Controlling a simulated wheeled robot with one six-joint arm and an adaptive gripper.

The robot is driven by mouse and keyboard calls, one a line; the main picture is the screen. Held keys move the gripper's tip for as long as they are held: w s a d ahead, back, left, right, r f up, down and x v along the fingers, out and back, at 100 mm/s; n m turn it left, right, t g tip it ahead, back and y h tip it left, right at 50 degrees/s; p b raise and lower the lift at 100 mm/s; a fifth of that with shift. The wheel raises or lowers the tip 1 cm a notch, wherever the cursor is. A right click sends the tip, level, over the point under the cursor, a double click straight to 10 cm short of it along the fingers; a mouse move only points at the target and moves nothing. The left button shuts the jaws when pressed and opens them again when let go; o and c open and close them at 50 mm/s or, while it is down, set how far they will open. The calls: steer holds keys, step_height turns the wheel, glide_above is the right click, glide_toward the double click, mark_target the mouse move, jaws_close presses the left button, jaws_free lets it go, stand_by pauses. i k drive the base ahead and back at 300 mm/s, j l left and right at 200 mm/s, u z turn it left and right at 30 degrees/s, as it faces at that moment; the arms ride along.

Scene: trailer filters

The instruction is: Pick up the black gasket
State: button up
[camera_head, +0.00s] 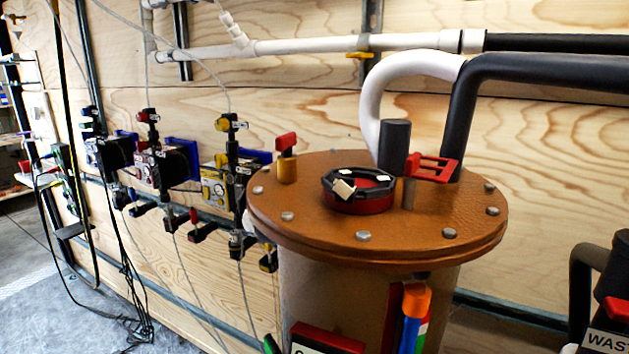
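A round orange-brown lid (310,222) with bolts around its rim tops a drum. On it sits a low red ring (362,204) with a black faceted ring (329,186) around its top, which looks like the black gasket, though I cannot be sure.
A black cylinder (395,147) and red handle (430,168) stand right of the ring; a red-topped valve (286,158) stands left. A white pipe (372,95) and black pipe (462,115) rise behind. Valves and hanging cables line the plywood wall. Free floor (35,300) shows at lower left.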

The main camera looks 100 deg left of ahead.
mark_target(345, 187)
steer(key=u, duration=2)
steer(key=l+u, duration=0.3)
steer(key=u, duration=0.15)
steer(key=k+l+u, duration=0.2)
steer(key=u, duration=0.2)
steer(key=k+l+u, duration=0.15)
steer(key=l+u, duration=0.15)
steer(key=u, duration=0.15)
steer(key=i+l+u, duration=0.2)
steer(key=l, duration=0.15)
steer(key=k+j, duration=0.05)
